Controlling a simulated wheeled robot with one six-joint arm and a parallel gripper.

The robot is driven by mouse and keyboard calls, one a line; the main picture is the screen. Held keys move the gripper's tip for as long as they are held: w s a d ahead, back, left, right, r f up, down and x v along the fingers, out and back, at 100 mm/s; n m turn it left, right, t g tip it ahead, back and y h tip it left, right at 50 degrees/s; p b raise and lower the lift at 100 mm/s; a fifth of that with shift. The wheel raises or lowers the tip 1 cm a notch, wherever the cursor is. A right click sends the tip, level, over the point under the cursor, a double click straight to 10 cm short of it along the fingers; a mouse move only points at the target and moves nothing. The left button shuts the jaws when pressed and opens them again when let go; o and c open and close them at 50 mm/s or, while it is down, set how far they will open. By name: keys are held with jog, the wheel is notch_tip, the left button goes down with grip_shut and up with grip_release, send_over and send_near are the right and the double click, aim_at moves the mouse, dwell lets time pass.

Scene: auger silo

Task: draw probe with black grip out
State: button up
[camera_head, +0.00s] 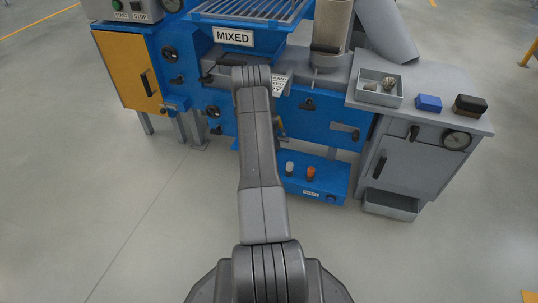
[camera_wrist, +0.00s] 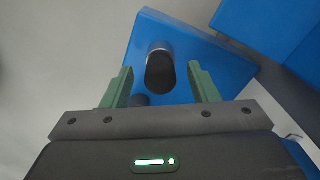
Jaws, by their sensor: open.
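In the wrist view a probe with a black grip (camera_wrist: 160,74) stands out from a blue block (camera_wrist: 200,38), with a greyish collar at its far end. My gripper (camera_wrist: 160,70) is open. Its two green fingers are on either side of the black grip, with a visible gap on each side. In the head view a low blue rack (camera_head: 322,190) holds a white-topped piece (camera_head: 289,168) and an orange-topped piece (camera_head: 311,173). My arm hides my gripper and the black grip there.
The blue machine with a MIXED sign (camera_head: 233,37) stands behind my arm. A grey cabinet (camera_head: 415,165) at right carries a tray (camera_head: 379,94), a blue block (camera_head: 429,103) and a dark block (camera_head: 470,105). The floor at left is clear.

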jog(key=shift+f, duration=0.65)
jog(key=c, duration=1.2)
jog(key=shift+o, duration=0.2)
jog(key=shift+r, duration=0.1)
jog(key=shift+r, duration=0.65)
jog(key=shift+r+p, duration=1.2)
jog(key=shift+r, duration=1.6)
